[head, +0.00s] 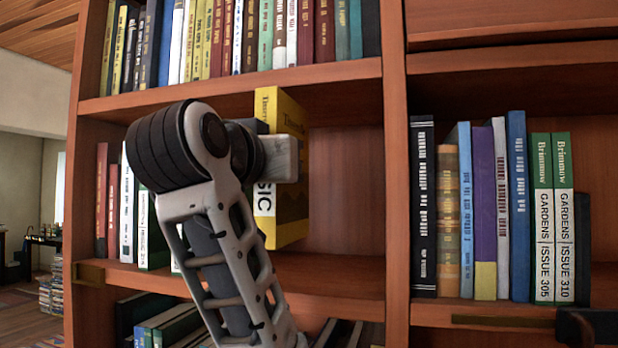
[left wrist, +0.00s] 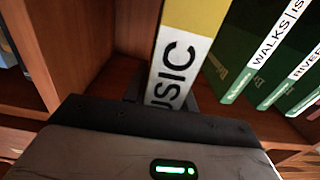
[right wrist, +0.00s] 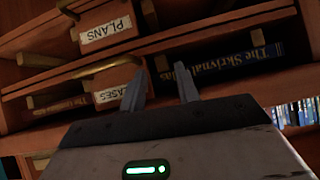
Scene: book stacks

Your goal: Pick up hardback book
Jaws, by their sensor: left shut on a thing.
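A yellow hardback book (head: 291,212) with a white lower spine stands upright at the middle shelf, its spine facing me. Its spine, with the letters "USIC", also shows in the left wrist view (left wrist: 182,65). My left gripper (head: 282,158) is at this book and shut on it; my wrist hides most of the fingers and part of the cover. In the left wrist view, the book's lower spine sits between the fingers (left wrist: 168,100). My right gripper (right wrist: 160,80) is open with nothing between its fingers, in front of drawers and a shelf.
Green and white books (head: 152,230) stand left of the yellow book, partly behind my arm. The shelf to its right is bare up to the upright divider (head: 396,180). A row of books (head: 478,210) stands beyond it. Labelled drawers (right wrist: 108,50) show in the right wrist view.

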